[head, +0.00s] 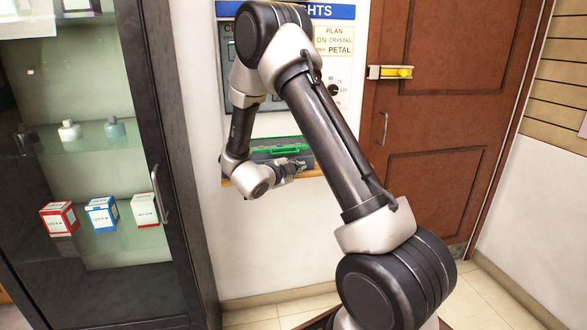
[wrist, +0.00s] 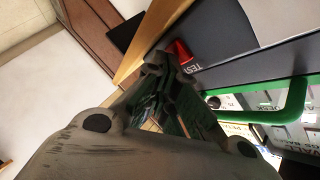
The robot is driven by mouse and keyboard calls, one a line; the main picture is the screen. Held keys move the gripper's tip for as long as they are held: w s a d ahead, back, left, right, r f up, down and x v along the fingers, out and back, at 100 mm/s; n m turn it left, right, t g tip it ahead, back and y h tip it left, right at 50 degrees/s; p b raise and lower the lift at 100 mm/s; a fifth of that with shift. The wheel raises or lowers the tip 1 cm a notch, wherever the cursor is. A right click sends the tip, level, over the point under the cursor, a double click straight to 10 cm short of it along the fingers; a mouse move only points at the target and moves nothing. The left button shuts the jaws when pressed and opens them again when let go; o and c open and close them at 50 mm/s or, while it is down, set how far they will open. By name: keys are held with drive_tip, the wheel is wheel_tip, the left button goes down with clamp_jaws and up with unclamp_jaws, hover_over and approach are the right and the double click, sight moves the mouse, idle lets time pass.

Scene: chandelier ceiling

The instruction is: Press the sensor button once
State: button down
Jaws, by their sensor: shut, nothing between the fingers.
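A red button (wrist: 179,51) shows in the wrist view on a grey surface, next to the printed word "TEST". I read no label "sensor" on it. My gripper (wrist: 160,64) is shut and empty, and its fingertips are right beside the red button. I cannot tell whether they touch it. In the head view my gripper (head: 298,167) is at the front of a small shelf below the wall panel. The button cannot be made out there.
A green-framed case (head: 283,148) sits on the wooden shelf; its green handle (wrist: 294,103) is close to my fingers. A wall panel (head: 335,62) with a dial is above. A glass cabinet (head: 90,170) stands left, a brown door (head: 440,100) right.

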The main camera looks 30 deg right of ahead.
drive_tip(key=shift+s, duration=0.1)
drive_tip(key=shift+s+a, duration=0.25)
drive_tip(key=shift+s, duration=0.5)
drive_tip(key=s, duration=0.2)
drive_tip(key=s+a, duration=0.1)
drive_tip(key=s, duration=0.1)
drive_tip(key=shift+s+a, duration=0.2)
drive_tip(key=shift+s, duration=0.2)
idle(0.7)
